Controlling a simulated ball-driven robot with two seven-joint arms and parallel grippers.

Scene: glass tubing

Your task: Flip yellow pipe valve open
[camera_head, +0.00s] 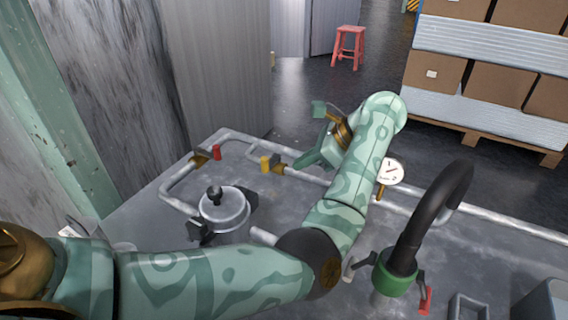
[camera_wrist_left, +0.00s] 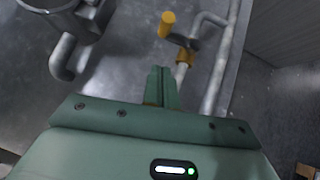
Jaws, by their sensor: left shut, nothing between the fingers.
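The yellow pipe valve (camera_head: 265,163) sits on the thin pipe near the middle of the grey table, its yellow grip on a dark lever. In the left wrist view the yellow grip (camera_wrist_left: 167,23) is near the top centre, with the brass valve body (camera_wrist_left: 184,58) below and to its right. My left gripper (camera_head: 300,163) is just to the right of the valve in the head view. Its fingers (camera_wrist_left: 162,74) are shut together and empty, pointing toward the valve, apart from the yellow grip. My right gripper is not in view.
A red-handled valve (camera_head: 216,152) is left of the yellow one. A metal pot (camera_head: 225,208) stands nearer, a pressure gauge (camera_head: 391,171) is on the right, and a black curved hose (camera_head: 437,212) with a green collar rises in front. Pipes run along the table.

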